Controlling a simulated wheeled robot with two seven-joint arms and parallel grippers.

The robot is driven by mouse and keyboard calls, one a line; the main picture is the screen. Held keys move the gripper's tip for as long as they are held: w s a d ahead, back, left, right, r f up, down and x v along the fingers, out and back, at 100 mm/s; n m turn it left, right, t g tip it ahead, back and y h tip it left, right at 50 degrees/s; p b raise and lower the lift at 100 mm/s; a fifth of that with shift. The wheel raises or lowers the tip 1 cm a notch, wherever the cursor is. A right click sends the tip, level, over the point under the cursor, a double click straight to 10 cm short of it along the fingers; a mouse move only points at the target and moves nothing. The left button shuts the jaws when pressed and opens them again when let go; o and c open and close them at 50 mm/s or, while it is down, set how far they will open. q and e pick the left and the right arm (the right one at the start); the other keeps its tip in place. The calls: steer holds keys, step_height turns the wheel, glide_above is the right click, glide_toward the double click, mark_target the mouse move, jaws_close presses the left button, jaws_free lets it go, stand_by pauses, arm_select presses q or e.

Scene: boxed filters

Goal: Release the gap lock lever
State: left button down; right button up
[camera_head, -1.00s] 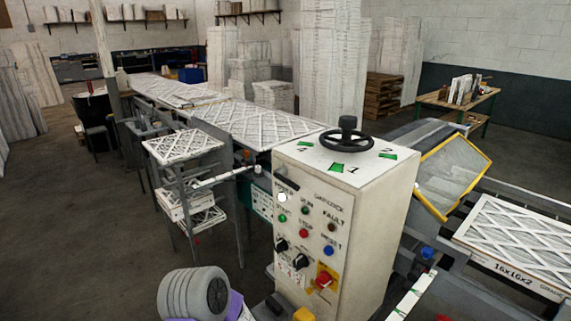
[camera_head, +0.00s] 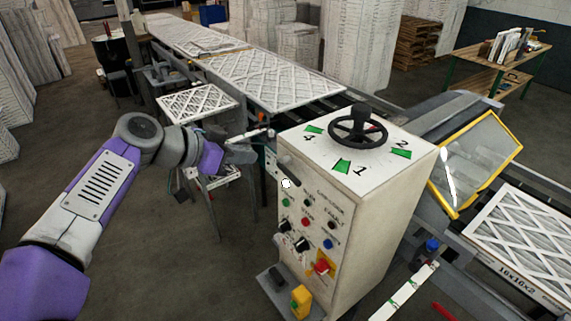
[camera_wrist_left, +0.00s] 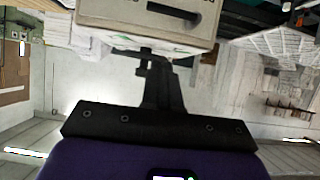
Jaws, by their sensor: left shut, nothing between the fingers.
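A white control cabinet (camera_head: 365,225) stands right of centre in the head view. A short black bar (camera_head: 289,171), which looks like the gap lock lever, sits at the upper left of its front panel, with a white round spot just below. The bar also shows on the cabinet at the top of the wrist view (camera_wrist_left: 174,12). My left gripper (camera_head: 264,138) is shut and empty, reaching from the left to beside the cabinet's upper left edge. It also shows in the wrist view (camera_wrist_left: 147,62), apart from the bar. My right gripper is out of view.
A black handwheel (camera_head: 358,127) stands on the cabinet top. Buttons and a red stop knob (camera_head: 322,266) sit lower on the panel. A conveyor with filters (camera_head: 270,80) runs behind. A yellow-framed guard (camera_head: 475,165) stands right. Floor is open at front left.

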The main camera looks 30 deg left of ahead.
arm_select(q)
steer(key=shift+f, duration=0.15)
glide_above(281, 168)
steer(key=s+d, duration=0.3)
steer(key=s, duration=0.2)
step_height(281, 168, down, 5)
steer(key=shift+w+a+f, duration=0.1)
steer(key=shift+w+f, duration=0.1)
steer(key=shift+f, duration=0.45)
steer(key=shift+w+d+f, duration=0.1)
steer(key=shift+w+f, duration=0.15)
steer(key=shift+f, duration=0.4)
steer(key=shift+w+a+f, duration=0.1)
steer(key=shift+w+f, duration=0.1)
steer(key=shift+f, duration=0.45)
